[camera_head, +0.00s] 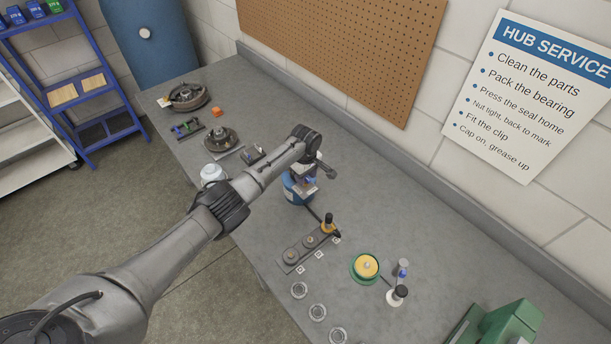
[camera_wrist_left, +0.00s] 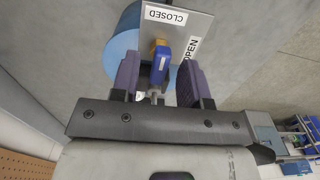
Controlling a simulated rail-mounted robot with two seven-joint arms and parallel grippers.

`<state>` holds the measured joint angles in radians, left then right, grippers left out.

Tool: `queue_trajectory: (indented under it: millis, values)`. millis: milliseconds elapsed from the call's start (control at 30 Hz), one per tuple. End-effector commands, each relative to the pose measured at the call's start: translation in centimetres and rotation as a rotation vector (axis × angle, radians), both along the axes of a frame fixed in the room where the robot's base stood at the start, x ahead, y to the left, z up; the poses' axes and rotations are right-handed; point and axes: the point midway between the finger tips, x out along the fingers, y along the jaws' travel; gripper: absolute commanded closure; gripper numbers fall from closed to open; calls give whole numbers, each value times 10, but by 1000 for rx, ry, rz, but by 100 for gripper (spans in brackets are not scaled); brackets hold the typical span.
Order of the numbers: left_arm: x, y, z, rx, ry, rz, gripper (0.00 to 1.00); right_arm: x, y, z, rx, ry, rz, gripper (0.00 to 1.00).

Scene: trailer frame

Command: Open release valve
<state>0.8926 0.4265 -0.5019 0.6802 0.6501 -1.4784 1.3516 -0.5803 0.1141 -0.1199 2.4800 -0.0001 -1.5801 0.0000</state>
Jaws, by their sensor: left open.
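The release valve has a blue lever handle (camera_wrist_left: 161,64) with a brass-coloured part at its upper end, in front of a light plate (camera_wrist_left: 203,22) marked CLOSED and OPEN. CLOSED is at the top and OPEN at the right in the left wrist view. A blue canister (camera_wrist_left: 122,45) is beside the plate; it also shows in the head view (camera_head: 292,194). My left gripper (camera_wrist_left: 160,80) is open, with a purple-grey finger on each side of the handle and gaps visible. My left arm partly hides the valve in the head view. My right gripper is out of view.
A dark fixture (camera_head: 296,252) with round parts, several metal rings and a yellow-green tin (camera_head: 366,267) are to the canister's lower right. A white bottle (camera_head: 212,174) and hub parts (camera_head: 220,139) are to its left. A wall with a pegboard (camera_head: 345,45) bounds the bench's back.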

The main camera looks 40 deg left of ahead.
Motion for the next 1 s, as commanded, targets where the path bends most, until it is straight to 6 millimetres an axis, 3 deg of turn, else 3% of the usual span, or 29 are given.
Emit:
queue_trajectory:
  millis: [267, 700, 1000]
  values:
    - [0, 0, -1, 0, 0, 0, 58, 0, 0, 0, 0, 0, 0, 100]
    - [0, 0, 0, 0, 0, 0, 100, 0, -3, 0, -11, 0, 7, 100]
    - [0, 0, 0, 0, 0, -22, 100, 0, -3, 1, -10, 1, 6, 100]
